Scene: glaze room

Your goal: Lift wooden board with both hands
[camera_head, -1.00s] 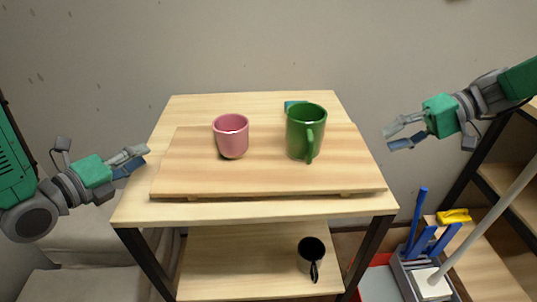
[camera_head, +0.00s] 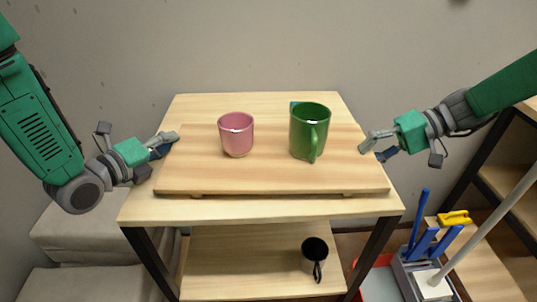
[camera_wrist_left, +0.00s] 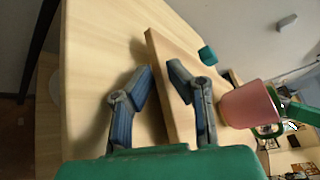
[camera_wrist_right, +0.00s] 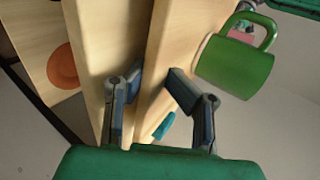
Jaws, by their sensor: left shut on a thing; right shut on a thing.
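The wooden board (camera_head: 270,180) lies flat on the table top, on small feet, with a pink cup (camera_head: 236,135) and a green mug (camera_head: 309,132) standing upright on it. My left gripper (camera_head: 165,145) is at the board's left edge; in the left wrist view its fingers (camera_wrist_left: 160,78) are shut on the board (camera_wrist_left: 180,115), one on each face. My right gripper (camera_head: 374,146) is at the right edge; in the right wrist view its fingers (camera_wrist_right: 153,80) are shut on the board (camera_wrist_right: 180,40). The board's underside is hidden in the head view.
The table (camera_head: 260,206) has a lower shelf with a black mug (camera_head: 314,258). A small teal thing (camera_head: 293,105) is partly hidden behind the green mug. A caddy (camera_head: 415,275) with blue-handled tools stands on the right. The wall is behind the table.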

